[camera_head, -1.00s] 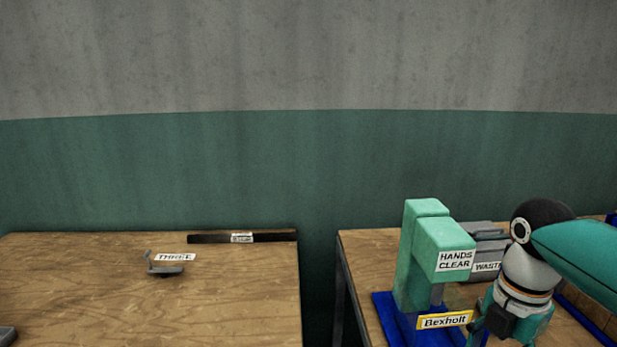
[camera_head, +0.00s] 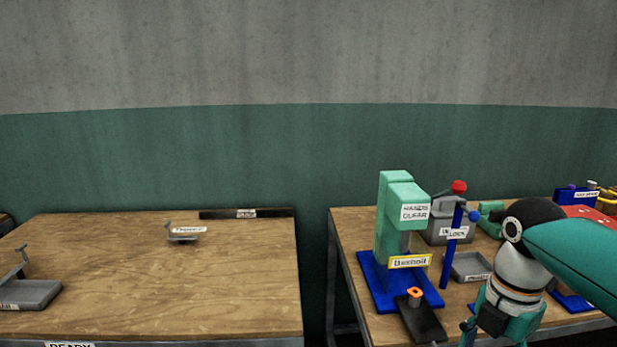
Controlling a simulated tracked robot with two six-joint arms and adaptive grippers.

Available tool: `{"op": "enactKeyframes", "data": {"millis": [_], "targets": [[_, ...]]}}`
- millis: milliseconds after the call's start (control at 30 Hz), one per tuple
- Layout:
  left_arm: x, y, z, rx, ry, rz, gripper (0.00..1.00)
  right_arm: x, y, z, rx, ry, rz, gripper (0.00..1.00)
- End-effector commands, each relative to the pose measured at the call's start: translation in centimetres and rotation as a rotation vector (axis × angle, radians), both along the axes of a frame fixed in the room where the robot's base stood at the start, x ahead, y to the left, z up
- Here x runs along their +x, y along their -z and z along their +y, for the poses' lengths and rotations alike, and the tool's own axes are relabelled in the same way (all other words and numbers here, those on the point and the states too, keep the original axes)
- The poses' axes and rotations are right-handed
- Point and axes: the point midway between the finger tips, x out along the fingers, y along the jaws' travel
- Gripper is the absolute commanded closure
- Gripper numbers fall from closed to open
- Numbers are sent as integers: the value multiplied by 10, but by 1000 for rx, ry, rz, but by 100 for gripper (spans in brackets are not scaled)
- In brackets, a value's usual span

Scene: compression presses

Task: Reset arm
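My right arm comes in from the right, over the right-hand table. Its gripper (camera_head: 470,334) is at the bottom of the view, partly cut off, and I cannot tell whether it is open or shut. The green press (camera_head: 394,222) on a blue base (camera_head: 372,285) stands left of the arm, with "HANDS CLEAR" and "Bexholt" labels. A dark block with an orange-topped piece (camera_head: 414,292) lies in front of the press. My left arm and gripper are out of view.
The left table (camera_head: 120,270) bears grey holders (camera_head: 30,292) (camera_head: 184,237) and has a wide clear middle. A gap separates the tables.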

Motion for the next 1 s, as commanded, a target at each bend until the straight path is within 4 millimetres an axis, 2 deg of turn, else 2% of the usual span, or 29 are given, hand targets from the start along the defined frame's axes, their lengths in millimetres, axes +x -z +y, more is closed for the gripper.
{"op": "enactKeyframes", "data": {"millis": [67,267,467,567,667,767,900,1000], "targets": [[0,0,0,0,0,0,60,0,0,0,0,-1,0,29],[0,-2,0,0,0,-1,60,16,41,15,28,108,5,29],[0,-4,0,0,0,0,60,30,91,34,70,262,11,29],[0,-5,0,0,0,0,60,34,125,45,98,369,23,29],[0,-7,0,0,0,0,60,34,166,61,132,507,43,29],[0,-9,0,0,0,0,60,27,219,80,176,708,81,29],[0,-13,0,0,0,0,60,-7,305,111,236,1118,168,29],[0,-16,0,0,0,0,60,-42,352,129,257,1437,234,29]]}}
